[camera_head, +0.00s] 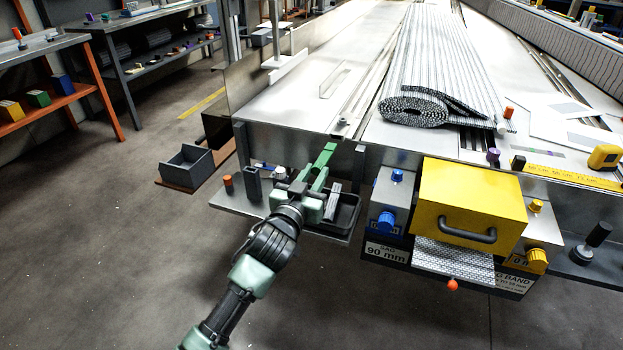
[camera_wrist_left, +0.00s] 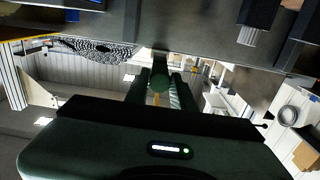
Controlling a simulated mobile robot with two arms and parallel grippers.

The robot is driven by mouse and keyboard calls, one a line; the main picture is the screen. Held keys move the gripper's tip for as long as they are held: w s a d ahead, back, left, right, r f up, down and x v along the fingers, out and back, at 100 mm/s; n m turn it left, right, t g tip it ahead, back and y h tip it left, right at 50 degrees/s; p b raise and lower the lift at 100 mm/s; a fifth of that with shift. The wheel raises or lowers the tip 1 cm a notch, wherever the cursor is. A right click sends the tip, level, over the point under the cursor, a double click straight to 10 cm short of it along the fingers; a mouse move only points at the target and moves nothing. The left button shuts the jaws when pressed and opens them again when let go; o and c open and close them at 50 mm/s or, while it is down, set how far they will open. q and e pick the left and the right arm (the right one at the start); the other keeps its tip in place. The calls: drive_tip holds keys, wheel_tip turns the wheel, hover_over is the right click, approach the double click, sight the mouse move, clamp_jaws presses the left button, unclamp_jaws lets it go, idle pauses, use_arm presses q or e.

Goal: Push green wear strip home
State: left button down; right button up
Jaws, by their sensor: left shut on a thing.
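The green wear strip (camera_head: 323,157) sticks up at a tilt from my left gripper (camera_head: 310,186), towards the front face of the conveyor frame (camera_head: 290,142). My left gripper is shut on the strip's near part and hides its lower end. Whether the strip's far end touches the frame or sits in a slot, I cannot tell. In the left wrist view, the fingers (camera_wrist_left: 160,88) close around a dark green piece, with the dark frame edge just beyond. My right gripper is not in view.
A grey shelf with a black tray (camera_head: 345,226) lies under my left gripper. An orange-capped peg (camera_head: 228,184) stands left. A yellow box with a handle (camera_head: 468,200) and blue knobs (camera_head: 387,219) stand right. A rolled belt (camera_head: 415,109) lies on the conveyor.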

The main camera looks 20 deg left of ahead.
use_arm(q)
drive_tip(key=shift+w, duration=1.2)
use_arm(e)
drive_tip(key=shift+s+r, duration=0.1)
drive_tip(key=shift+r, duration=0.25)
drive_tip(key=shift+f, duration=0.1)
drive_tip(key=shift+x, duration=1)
